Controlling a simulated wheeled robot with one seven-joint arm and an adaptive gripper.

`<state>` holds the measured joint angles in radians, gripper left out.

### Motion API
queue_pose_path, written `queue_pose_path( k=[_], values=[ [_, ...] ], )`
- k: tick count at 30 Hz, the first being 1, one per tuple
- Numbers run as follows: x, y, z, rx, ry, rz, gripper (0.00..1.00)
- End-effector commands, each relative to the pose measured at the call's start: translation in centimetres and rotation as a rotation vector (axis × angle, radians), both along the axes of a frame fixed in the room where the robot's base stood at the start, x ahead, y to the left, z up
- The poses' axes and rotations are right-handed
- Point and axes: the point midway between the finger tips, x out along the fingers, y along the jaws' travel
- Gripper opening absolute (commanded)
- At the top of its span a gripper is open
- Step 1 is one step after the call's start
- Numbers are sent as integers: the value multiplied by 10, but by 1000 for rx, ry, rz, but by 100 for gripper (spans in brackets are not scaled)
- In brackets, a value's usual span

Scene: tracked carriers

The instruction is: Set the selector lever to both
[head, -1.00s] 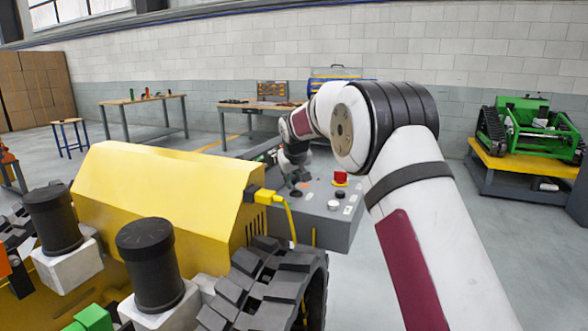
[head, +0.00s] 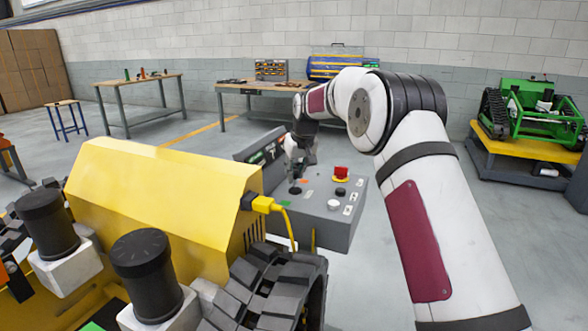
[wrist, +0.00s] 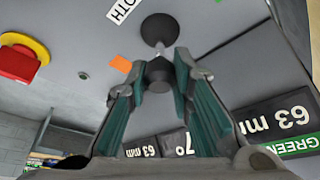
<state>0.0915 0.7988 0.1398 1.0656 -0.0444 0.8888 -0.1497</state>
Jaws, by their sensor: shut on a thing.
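The selector lever (wrist: 158,46) is a short dark stem rising from a round black base on the grey control box (head: 340,232). In the wrist view its dark knob (wrist: 159,75) sits between the green-lined fingers of my gripper (wrist: 160,82), which is shut on it. In the head view my gripper (head: 297,163) points down at the lever, and its black base (head: 295,190) shows beneath. A white label (wrist: 122,10), cut off at the top edge with letters reading like the end of "BOTH", lies beside the base. An orange mark (wrist: 121,64) lies nearer the gripper.
A red emergency button (head: 341,173) and a white button (head: 334,204) stand right of the lever. Upside-down displays (wrist: 280,117) read "63 mm". The yellow machine (head: 160,195) with a yellow cable plug (head: 262,205) stands left of the box.

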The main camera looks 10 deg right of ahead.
Motion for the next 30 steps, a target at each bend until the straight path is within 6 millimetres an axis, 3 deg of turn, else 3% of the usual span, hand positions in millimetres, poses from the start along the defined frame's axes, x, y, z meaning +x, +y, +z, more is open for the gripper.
queue_pose_path(
  k=[9, 10, 12, 13, 23, 30],
  values=[
    [0, 1, 0, 1, -1, 0, 0],
    [0, 1, 0, 1, -1, 0, 23],
    [0, 1, 0, 1, -1, 0, 39],
    [0, 1, 0, 1, -1, 0, 42],
    [-1, 0, 2, 0, -1, 0, 42],
    [-13, -2, 32, 0, -3, 0, 42]
  ],
)
